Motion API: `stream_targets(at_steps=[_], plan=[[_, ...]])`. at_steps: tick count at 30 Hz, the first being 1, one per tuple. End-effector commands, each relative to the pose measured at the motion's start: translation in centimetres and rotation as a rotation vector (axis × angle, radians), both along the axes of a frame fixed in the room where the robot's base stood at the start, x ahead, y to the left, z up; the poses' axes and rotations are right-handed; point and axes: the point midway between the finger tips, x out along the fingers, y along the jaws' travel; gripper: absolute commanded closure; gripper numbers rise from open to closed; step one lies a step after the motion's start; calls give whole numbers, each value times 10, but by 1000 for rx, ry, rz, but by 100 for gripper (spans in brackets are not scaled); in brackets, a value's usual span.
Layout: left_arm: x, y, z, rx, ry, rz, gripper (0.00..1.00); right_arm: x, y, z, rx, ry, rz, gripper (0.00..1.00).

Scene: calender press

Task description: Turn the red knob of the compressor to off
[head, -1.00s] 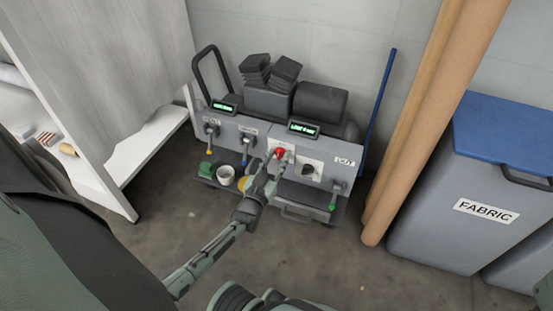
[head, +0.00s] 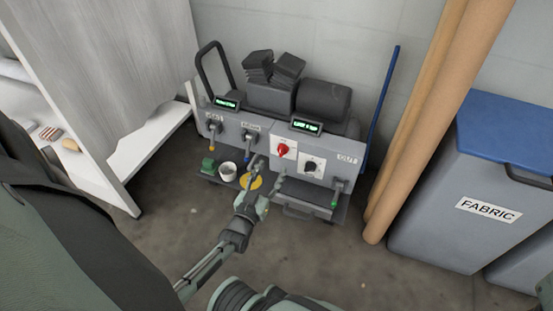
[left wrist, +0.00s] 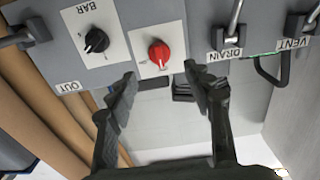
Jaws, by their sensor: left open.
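The compressor (head: 228,130) is a grey unit low against the wall. Its red knob (head: 283,150) sits on a white plate on the front panel and is in plain view. It also shows, upside down, in the left wrist view (left wrist: 159,54). The knob's setting is too small to read surely. My left gripper (head: 268,172) is open and empty, just below and in front of the knob, apart from it. In the left wrist view its fingertips (left wrist: 160,74) are spread to either side of the knob's line. My right gripper is not in view.
A black knob (head: 310,167) on a white plate is right of the red one. Valve levers (head: 250,140) stick out at the left, another (head: 337,190) at the right. Brown rolls (head: 440,110) and a fabric bin (head: 475,210) stand right.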

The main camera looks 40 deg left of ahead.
Motion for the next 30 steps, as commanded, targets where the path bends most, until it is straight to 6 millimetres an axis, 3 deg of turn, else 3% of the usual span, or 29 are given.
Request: stream_targets(at_steps=[3,9,30], plan=[[-24,-6,-1,-1,3,0,49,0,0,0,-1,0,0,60],[-45,-11,0,1,0,-1,49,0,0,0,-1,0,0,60],[-49,-12,0,0,0,-1,49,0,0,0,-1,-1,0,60]])
